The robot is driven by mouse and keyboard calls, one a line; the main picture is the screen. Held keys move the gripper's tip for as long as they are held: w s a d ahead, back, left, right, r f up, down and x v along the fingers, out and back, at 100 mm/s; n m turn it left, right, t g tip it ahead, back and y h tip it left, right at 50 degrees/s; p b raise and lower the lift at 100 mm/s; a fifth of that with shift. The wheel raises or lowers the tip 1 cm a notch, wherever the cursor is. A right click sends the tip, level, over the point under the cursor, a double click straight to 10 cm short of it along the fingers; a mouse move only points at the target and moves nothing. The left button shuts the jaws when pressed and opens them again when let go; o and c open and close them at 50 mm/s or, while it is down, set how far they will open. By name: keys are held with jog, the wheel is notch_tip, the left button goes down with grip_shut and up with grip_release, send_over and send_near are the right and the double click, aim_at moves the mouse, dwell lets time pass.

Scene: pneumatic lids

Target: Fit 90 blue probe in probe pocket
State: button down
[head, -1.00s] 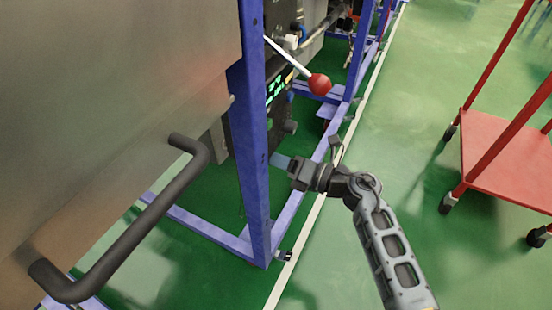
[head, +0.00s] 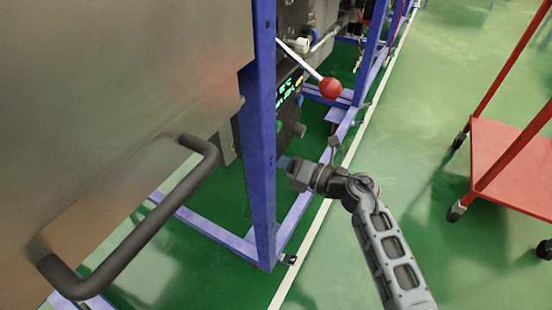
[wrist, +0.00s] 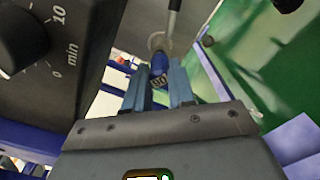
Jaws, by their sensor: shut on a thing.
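The blue probe (wrist: 158,79), marked 90, shows between the fingers of my gripper (wrist: 159,90) in the wrist view. My gripper is shut on it. A round grey metal part (wrist: 158,42) and a metal rod lie just beyond the probe; I cannot tell whether the probe touches them. I cannot make out the probe pocket for certain. In the head view my gripper (head: 284,162) reaches left to the blue frame post, below the dark control panel (head: 287,108). The probe is not discernible there.
A dark panel with a minute dial (wrist: 20,38) is close on the left in the wrist view. In the head view, a blue post (head: 261,150) and a red-knobbed lever (head: 331,88) are near my arm. A red cart (head: 505,160) stands right, with clear floor between.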

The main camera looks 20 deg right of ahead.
jog(key=shift+x, duration=0.8)
jog(key=c, duration=0.9)
grip_release()
jog(key=shift+s, duration=0.1)
jog(key=shift+p+v, duration=1.3)
jog(key=shift+v, duration=2.15)
jog(key=shift+p+v, duration=0.95)
jog(key=shift+v, duration=2.95)
